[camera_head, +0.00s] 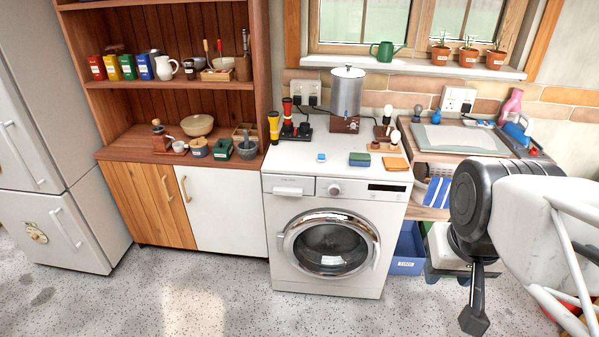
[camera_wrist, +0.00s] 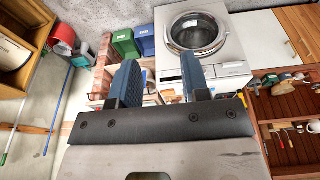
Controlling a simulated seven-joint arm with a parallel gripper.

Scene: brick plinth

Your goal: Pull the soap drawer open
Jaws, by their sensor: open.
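The soap drawer (camera_head: 288,187) is the white rectangular front at the top left of the washing machine (camera_head: 267,218) in the head view. It looks shut, flush with the panel. In the wrist view the washing machine (camera_wrist: 228,49) shows upside down, and the drawer (camera_wrist: 234,69) is at the right of its panel, beyond the fingers. My gripper (camera_wrist: 160,80) is open, with nothing seen between its two blue-grey fingers. In the head view my gripper (camera_head: 474,312) hangs low at the right, well apart from the drawer; only part of its fingers shows.
A blue bin (camera_head: 407,250) stands right of the machine. A white cabinet door (camera_head: 222,208) adjoins its left. The floor in front is clear.

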